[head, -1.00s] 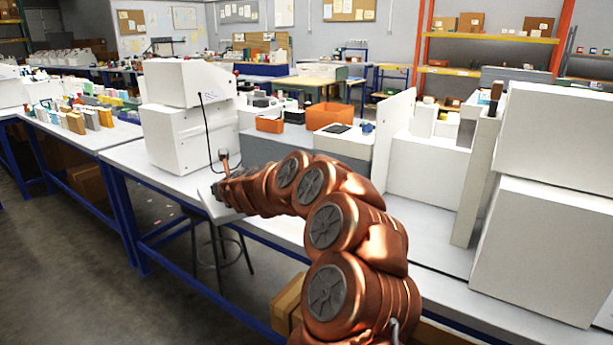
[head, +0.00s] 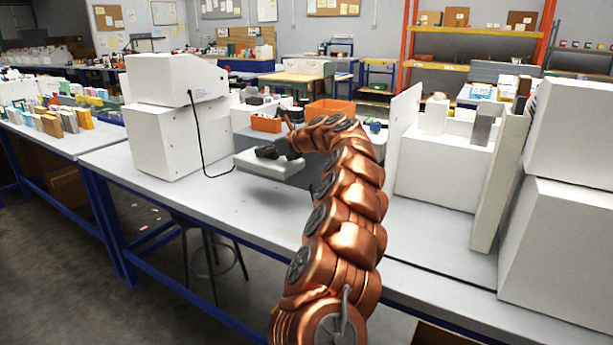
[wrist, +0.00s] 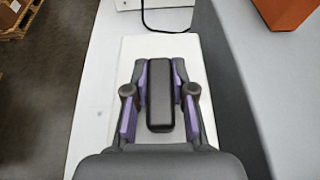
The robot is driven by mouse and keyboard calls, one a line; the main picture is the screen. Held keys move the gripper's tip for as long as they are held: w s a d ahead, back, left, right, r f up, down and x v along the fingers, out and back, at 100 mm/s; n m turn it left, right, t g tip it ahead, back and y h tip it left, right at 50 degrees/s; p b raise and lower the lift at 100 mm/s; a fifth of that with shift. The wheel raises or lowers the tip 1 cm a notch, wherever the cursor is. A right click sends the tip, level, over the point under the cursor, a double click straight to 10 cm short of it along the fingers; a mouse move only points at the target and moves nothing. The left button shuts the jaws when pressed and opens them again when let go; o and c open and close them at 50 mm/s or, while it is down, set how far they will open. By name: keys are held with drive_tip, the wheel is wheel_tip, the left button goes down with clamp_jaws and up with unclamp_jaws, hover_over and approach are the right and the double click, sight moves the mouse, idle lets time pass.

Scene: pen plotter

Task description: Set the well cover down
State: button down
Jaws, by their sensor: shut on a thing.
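The well cover (head: 268,168) is a flat white slab with a black block handle. In the head view it hangs level, apparently a little above the bench, right of the white machine. My gripper (head: 266,152) is shut on the handle. In the wrist view, the purple-padded fingers of my gripper (wrist: 160,98) close on both sides of the handle (wrist: 160,90), and the white well cover (wrist: 118,65) spreads out beneath. The underside of the cover is hidden, and my arm hides part of the bench behind it.
The white machine (head: 165,110) with a black cable (head: 202,140) stands left of the cover. Orange bins (head: 266,124) are behind it. An upright white panel (head: 402,125) and large white boxes (head: 555,240) stand to the right. The bench top (head: 235,215) in front is clear.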

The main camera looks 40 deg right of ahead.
drive_tip(key=shift+s+d+y, duration=0.3)
drive_tip(key=shift+d, duration=0.15)
drive_tip(key=shift+f+n, duration=0.2)
drive_tip(key=shift+n, duration=0.1)
drive_tip(key=shift+f+b, duration=1.4)
drive_tip(key=shift+f, duration=3.35)
drive_tip(key=c, duration=1)
unclamp_jaws()
drive_tip(key=shift+s+d+r, duration=0.15)
drive_tip(key=shift+s+r, duration=0.1)
drive_tip(key=shift+s, duration=0.2)
drive_tip(key=p+v, duration=0.1)
drive_tip(key=v, duration=1)
drive_tip(key=shift+p, duration=0.4)
